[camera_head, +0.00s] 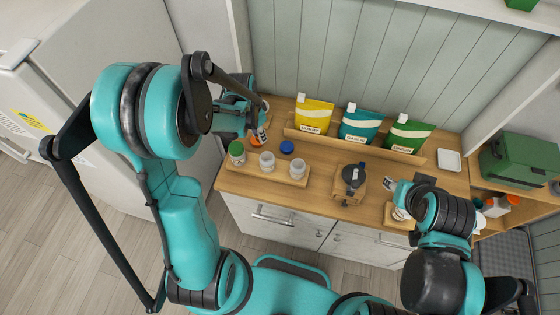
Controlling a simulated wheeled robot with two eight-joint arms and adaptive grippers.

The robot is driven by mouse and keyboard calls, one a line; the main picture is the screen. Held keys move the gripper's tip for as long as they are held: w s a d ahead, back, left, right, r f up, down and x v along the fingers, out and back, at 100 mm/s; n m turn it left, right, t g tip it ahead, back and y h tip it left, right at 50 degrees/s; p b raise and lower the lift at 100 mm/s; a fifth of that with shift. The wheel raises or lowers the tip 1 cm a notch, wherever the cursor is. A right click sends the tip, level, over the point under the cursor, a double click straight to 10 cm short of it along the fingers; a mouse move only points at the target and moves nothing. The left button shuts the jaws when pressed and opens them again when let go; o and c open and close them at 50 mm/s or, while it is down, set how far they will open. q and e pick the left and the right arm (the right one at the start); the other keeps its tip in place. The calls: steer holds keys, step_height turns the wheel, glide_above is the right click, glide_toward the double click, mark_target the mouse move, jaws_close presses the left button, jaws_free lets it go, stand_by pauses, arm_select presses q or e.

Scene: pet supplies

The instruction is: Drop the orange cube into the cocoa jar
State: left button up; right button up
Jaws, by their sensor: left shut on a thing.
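My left gripper (260,137) is low over the back left of the wooden counter, behind the jars. It is shut on an orange piece (255,142) that looks like a jar lid, mostly covered by the fingers. Two white jars stand open in a row, a middle one (267,160) and a right one (298,168). A third jar (237,150) at the left wears a green lid. I cannot read which is the cocoa jar. A blue lid (287,147) lies behind the right jar. I cannot make out an orange cube. My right gripper (392,184) is at the counter's right, partly hidden by its arm.
The jars stand on a wooden tray (290,179). Yellow (314,115), teal (361,124) and green (408,135) pouches stand in a rack at the back. A dark-topped device (352,178) stands at mid-counter. A white dish (449,160) and green box (520,162) are at the right.

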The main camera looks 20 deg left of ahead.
arm_select(q)
steer(key=shift+d, duration=0.15)
steer(key=shift+f, duration=0.3)
step_height(320, 180, down, 6)
steer(key=b, duration=0.4)
steer(key=shift+r, duration=0.25)
steer(key=o, duration=0.8)
steer(key=shift+o, duration=0.2)
steer(key=shift+r, duration=0.15)
step_height(320, 180, up, 12)
steer(key=s+a, duration=0.1)
steer(key=shift+s, duration=0.3)
steer(key=shift+a+f, duration=0.1)
steer(key=shift+f, duration=0.1)
